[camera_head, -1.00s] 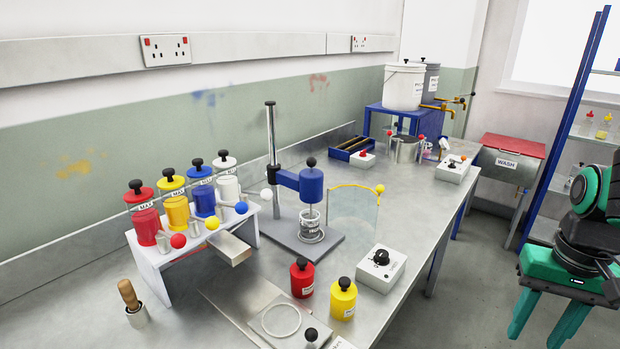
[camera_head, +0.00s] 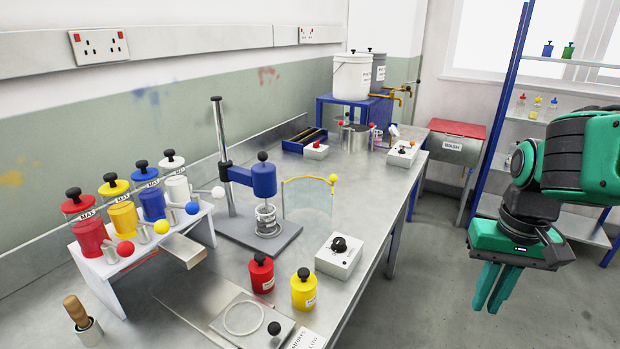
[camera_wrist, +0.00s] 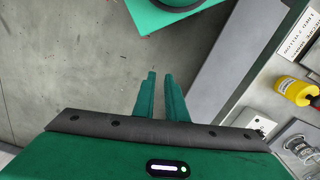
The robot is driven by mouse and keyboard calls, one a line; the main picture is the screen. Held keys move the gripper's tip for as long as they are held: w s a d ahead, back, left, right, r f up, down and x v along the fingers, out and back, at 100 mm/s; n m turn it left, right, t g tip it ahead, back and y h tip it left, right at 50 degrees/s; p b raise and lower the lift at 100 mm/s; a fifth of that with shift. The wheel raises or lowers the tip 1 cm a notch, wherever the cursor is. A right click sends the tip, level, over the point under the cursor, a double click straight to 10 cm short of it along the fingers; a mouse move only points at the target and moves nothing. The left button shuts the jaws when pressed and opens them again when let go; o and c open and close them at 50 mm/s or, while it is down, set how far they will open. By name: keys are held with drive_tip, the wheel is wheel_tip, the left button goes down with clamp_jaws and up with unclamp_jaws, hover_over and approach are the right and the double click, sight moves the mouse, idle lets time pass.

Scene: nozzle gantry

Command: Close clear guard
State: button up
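The clear guard (camera_head: 308,208) is a see-through curved panel with a yellow top edge and a yellow ball knob (camera_head: 333,178). It stands on the bench to the right of the blue-headed mixer (camera_head: 262,180), swung out beside the metal cup (camera_head: 265,217) rather than around it. My gripper (camera_head: 487,302) is at the right, over the floor beyond the bench edge, well apart from the guard, fingers pointing down. In the wrist view my gripper (camera_wrist: 160,76) shows a small gap between its fingers and nothing in it. I cannot make out the guard there.
Red (camera_head: 261,273) and yellow (camera_head: 304,289) jars and a control box (camera_head: 339,257) stand near the guard on the bench's front side. A white rack (camera_head: 110,268) with several coloured bottles is at left. Blue-framed shelves (camera_head: 505,100) stand behind my arm. The floor beside the bench is clear.

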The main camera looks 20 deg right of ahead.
drive_tip(key=shift+n+t+h, duration=0.4)
drive_tip(key=shift+n+t, duration=0.1)
drive_tip(key=w+r, duration=0.2)
drive_tip(key=w, duration=0.2)
drive_tip(key=w+r, duration=0.1)
drive_tip(key=w, duration=0.2)
drive_tip(key=w+d+r, duration=0.1)
drive_tip(key=w+r, duration=0.1)
drive_tip(key=w, duration=0.2)
drive_tip(key=shift+w+r, duration=0.3)
drive_tip(key=shift+w, duration=0.05)
clamp_jaws()
drive_tip(key=w+a+r+n+t, duration=0.1)
drive_tip(key=w+a+r, duration=0.3)
drive_tip(key=w, duration=0.7)
drive_tip(key=w+a+r+n+t, duration=0.1)
drive_tip(key=w+a+r+n, duration=0.15)
drive_tip(key=w+a, duration=0.65)
drive_tip(key=w+a+r+n+t, duration=0.15)
drive_tip(key=w+r, duration=0.25)
drive_tip(key=w, duration=1)
wheel_tip(320, 180, down, 10)
drive_tip(key=shift+a+m, duration=0.2)
drive_tip(key=shift+m, duration=0.1)
drive_tip(key=shift+d, duration=0.1)
